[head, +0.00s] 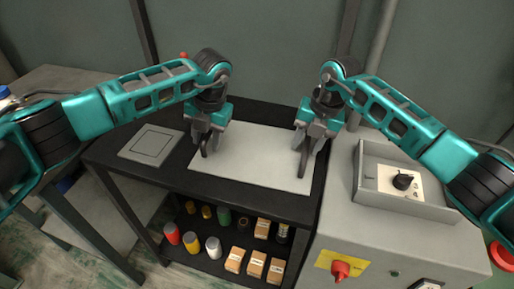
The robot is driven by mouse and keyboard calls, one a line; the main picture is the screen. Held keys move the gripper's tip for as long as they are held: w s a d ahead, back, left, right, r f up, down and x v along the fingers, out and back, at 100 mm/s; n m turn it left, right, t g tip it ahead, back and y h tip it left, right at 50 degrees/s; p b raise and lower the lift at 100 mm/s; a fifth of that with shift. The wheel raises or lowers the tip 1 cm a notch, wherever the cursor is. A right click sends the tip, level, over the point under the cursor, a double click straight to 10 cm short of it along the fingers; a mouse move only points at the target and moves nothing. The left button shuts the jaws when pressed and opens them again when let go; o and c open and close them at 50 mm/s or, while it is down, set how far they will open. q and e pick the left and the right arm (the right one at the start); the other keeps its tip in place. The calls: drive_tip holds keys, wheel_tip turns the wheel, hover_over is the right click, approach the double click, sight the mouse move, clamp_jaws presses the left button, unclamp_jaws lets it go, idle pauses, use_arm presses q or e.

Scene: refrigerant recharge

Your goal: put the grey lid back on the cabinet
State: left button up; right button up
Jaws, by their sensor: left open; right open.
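A wide, flat, light grey panel, which looks like the grey lid (252,160), lies on the black table (255,200). The grey cabinet (345,205) stands to the right of the table. A raised-rimmed open bay on its top shows a black knob (403,182) on a pale plate. My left gripper (206,147) is open, pointing down at the panel's left end. My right gripper (304,160) is open, pointing down at the panel's right end. I cannot tell whether the fingers touch the panel.
A smaller square grey plate (151,145) lies on the table's left part. The lower shelf holds several cans and boxes (255,264). The cabinet front has a red knob (340,270) on a yellow plate. A grey bench (62,82) stands at the left.

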use_arm(q)
drive_tip(key=c, duration=0.8)
use_arm(e)
drive_tip(key=c, duration=0.8)
clamp_jaws()
use_arm(q)
drive_tip(key=shift+w+r, duration=0.1)
use_arm(e)
drive_tip(key=shift+r, duration=0.15)
